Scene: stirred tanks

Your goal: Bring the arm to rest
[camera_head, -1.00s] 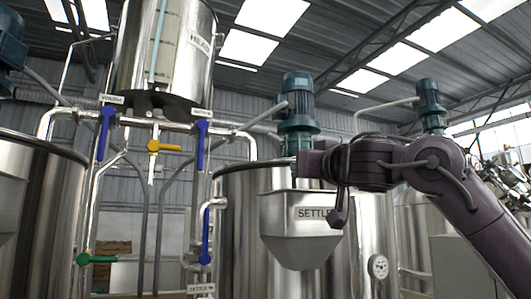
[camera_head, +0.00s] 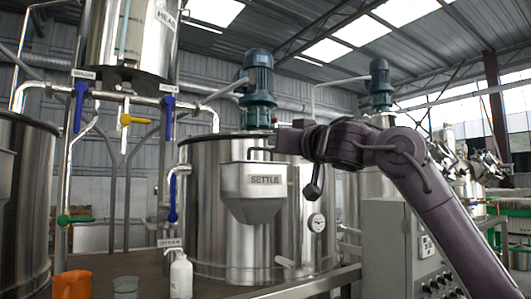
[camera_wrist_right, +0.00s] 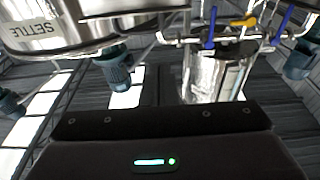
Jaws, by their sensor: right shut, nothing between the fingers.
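My right arm (camera_head: 400,160) comes in from the lower right in the head view, rises to a bent joint and reaches left. My right gripper (camera_head: 282,142) is at its left end, in front of the upper part of the tank with the SETTLE hopper. It is shut and empty. In the right wrist view the dark gripper housing (camera_wrist_right: 160,150) fills the bottom, with a lit green strip; the fingers do not show there. My left gripper is not in view.
The steel SETTLE tank (camera_head: 210,215) with its hopper (camera_head: 252,190) and motor (camera_head: 258,80) is behind the gripper. Blue, yellow and green valve handles (camera_head: 80,108) are on pipes at left. A white bottle (camera_head: 181,277) and orange container (camera_head: 72,285) stand below. A grey control cabinet (camera_head: 390,245) is at right.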

